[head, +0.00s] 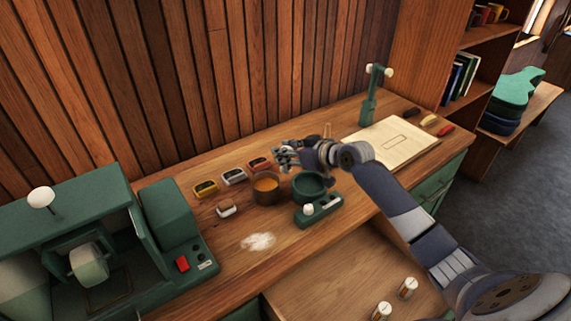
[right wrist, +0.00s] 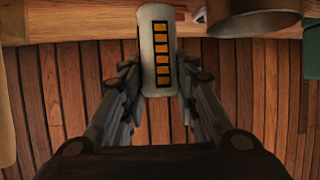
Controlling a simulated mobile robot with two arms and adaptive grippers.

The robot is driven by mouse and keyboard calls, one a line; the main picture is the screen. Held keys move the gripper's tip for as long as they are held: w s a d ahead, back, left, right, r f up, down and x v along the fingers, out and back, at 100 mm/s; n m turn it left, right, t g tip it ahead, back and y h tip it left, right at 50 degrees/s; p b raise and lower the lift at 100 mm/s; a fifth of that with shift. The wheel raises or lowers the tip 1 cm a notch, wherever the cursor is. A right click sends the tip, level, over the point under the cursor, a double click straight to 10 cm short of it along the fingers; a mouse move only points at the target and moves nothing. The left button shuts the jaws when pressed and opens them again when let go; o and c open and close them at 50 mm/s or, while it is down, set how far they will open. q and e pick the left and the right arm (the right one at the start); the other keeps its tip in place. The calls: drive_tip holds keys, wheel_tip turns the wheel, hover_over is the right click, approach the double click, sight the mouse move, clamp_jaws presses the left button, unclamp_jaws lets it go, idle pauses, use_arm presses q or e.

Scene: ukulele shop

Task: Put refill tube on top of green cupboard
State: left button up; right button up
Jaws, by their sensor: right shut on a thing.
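My right gripper (head: 285,155) is above the wooden top (head: 232,232) of the green cupboard (head: 436,184), near the back wall. In the right wrist view my right gripper (right wrist: 160,78) is shut on a pale tube (right wrist: 147,50) with a row of orange windows, which looks like the refill tube. The fingers stand on either side of it. In the head view the held tube is hard to make out among the fingers. Whether it touches the top cannot be told. My left gripper is not in view.
A cup of orange stuff (head: 266,186), a green pot (head: 308,185) and small boxes (head: 233,176) crowd the top below the gripper. A green machine (head: 170,225) stands left. Paper (head: 394,142) lies right. An open drawer (head: 325,280) holds similar small tubes (head: 408,287).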

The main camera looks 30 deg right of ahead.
wheel_tip(320, 180, down, 4)
drive_tip(key=shift+p, duration=0.3)
drive_tip(key=shift+f, duration=0.2)
drive_tip(key=o, duration=0.6)
drive_tip(key=shift+f, duration=0.1)
drive_tip(key=shift+o, duration=0.7)
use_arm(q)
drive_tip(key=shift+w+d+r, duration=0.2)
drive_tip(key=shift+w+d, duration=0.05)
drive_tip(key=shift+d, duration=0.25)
use_arm(e)
drive_tip(key=shift+r, duration=0.2)
drive_tip(key=b+v, duration=0.2)
drive_tip(key=v, duration=0.8)
drive_tip(key=shift+s+d, duration=0.15)
drive_tip(key=shift+s, duration=0.2)
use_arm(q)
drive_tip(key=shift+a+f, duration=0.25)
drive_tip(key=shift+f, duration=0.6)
use_arm(e)
drive_tip(key=shift+s+d+r, duration=0.15)
drive_tip(key=shift+s+r, duration=0.3)
drive_tip(key=shift+s, duration=0.05)
